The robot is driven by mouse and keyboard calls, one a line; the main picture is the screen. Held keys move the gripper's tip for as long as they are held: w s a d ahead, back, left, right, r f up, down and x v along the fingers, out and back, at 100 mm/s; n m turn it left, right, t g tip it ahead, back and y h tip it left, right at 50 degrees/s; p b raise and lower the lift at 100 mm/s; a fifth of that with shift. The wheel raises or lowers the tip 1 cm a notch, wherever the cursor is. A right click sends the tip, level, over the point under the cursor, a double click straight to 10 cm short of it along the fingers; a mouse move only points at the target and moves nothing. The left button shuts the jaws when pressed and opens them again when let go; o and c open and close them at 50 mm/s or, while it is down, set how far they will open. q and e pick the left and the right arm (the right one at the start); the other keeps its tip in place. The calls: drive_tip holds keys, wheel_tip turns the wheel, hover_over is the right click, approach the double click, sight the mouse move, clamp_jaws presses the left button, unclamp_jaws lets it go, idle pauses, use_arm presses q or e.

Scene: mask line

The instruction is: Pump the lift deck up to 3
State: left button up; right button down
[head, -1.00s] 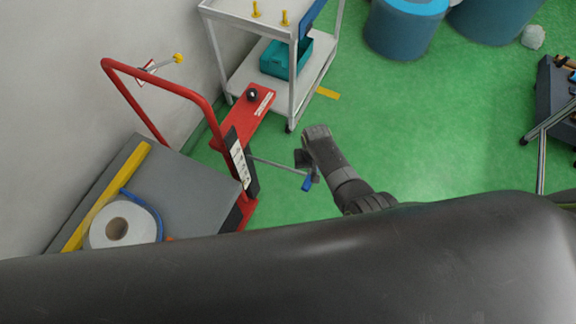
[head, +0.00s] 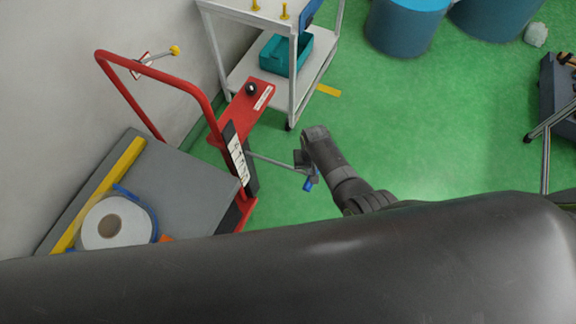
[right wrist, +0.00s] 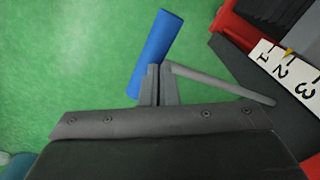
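The lift cart has a red push handle (head: 160,75) and a grey deck (head: 190,185). A white scale strip (head: 237,160) with numbers is on its end. In the right wrist view the scale (right wrist: 285,70) shows 1, 2 and 3, with a small yellow pointer (right wrist: 288,51) near the 2. A thin grey pump lever (head: 275,163) runs from the cart to a blue grip (head: 308,184). My right gripper (head: 305,165) is at the lever's blue end; its fingers (right wrist: 158,86) look closed on it, the contact partly hidden. My left gripper is out of view.
A white roll (head: 110,223) and a yellow strip (head: 105,190) lie on the deck. A white shelf trolley (head: 291,90) with a teal bin (head: 286,53) stands behind. Blue drums (head: 405,25) are farther back. Green floor is clear right of my gripper.

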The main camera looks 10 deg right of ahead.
drive_tip(key=f+b, duration=0.6)
drive_tip(key=f, duration=0.1)
drive_tip(key=f+b, duration=0.3)
drive_tip(key=shift+w+a+f, duration=0.15)
drive_tip(key=shift+a+f, duration=0.15)
drive_tip(key=shift+f, duration=0.05)
idle(0.4)
drive_tip(key=r+p, duration=0.4)
drive_tip(key=p, duration=0.1)
drive_tip(key=r+p, duration=0.5)
drive_tip(key=d+r+p, duration=0.1)
drive_tip(key=r+p, duration=0.4)
drive_tip(key=shift+s+r, duration=0.25)
drive_tip(key=shift+f, duration=0.1)
drive_tip(key=shift+a+f, duration=0.1)
drive_tip(key=f+b, duration=1.3)
drive_tip(key=f, duration=0.1)
drive_tip(key=shift+w+a+b, duration=0.25)
drive_tip(key=shift+a+b, duration=0.15)
idle(0.7)
